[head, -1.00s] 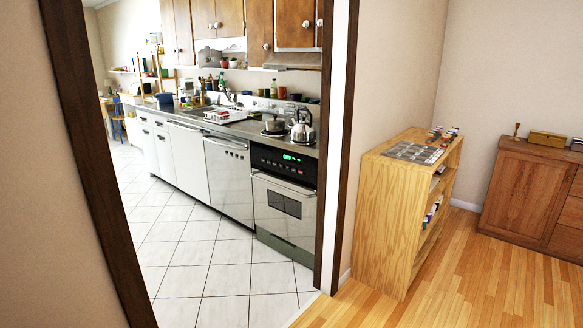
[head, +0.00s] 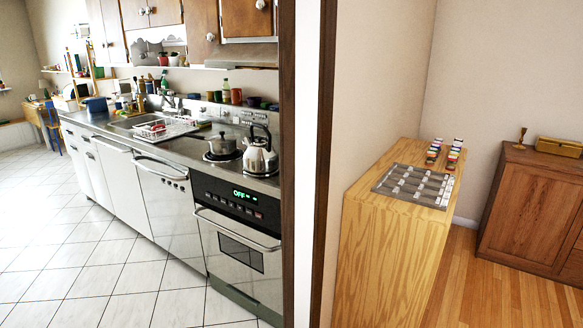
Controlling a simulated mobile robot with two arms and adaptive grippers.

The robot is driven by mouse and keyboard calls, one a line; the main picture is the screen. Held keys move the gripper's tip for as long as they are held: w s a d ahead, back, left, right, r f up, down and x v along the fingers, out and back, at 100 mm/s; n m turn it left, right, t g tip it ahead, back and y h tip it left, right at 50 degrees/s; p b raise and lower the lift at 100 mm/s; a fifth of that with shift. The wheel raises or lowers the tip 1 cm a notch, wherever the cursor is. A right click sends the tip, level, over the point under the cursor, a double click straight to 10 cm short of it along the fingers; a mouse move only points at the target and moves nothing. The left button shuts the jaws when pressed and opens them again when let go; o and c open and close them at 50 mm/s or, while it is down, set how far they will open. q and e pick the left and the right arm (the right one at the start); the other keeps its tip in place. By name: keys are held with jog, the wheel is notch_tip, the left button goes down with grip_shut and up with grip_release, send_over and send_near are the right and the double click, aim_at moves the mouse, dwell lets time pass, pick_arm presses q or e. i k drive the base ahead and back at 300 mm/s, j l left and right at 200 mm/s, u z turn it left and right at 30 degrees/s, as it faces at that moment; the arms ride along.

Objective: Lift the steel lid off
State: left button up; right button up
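A steel pot (head: 222,146) sits on the coil hob at the right end of the kitchen counter. A lid seems to be on it, but it is too small to tell clearly. A shiny steel kettle (head: 260,155) with a dark handle stands just right of the pot, on the hob. The oven front (head: 238,240) with a green "OFF" display is below them. Neither of my grippers is in view.
A door frame (head: 301,160) stands between the kitchen and the wooden cabinet (head: 395,250) on the right. A dish rack (head: 165,128) sits on the counter left of the pot. The tiled floor (head: 95,255) is clear.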

aim_at(221, 138)
jog(key=i+j+u, duration=0.1)
jog(key=i+u, duration=0.7)
jog(key=i+l+u, duration=0.35)
jog(key=i+j, duration=0.15)
jog(key=i, duration=0.35)
jog(key=i+j+z, duration=0.15)
jog(key=i, duration=0.35)
